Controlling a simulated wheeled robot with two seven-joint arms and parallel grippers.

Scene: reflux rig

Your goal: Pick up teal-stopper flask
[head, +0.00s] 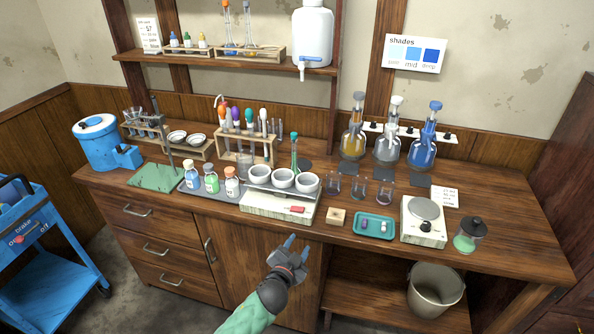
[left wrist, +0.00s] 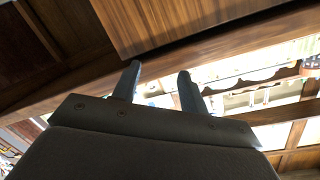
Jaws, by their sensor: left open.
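A slim glass vessel with a teal-green stopper and greenish neck (head: 294,152) stands on the bench in the head view, behind the white bowls. Its lower part is hidden by the bowls. My left gripper (head: 297,244) is open and empty in front of the bench's front edge, below and apart from the flask. In the left wrist view its two fingers (left wrist: 160,72) are spread with nothing between them, and the flask cannot be made out there. My right gripper is not in view.
Three white bowls (head: 283,179) stand before the flask. A rack of coloured droppers (head: 244,151) is to its left, small beakers (head: 359,186) to its right. Three larger stoppered bottles (head: 387,150) stand at back right. A teal tray (head: 361,229) and scale (head: 410,235) are at front right.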

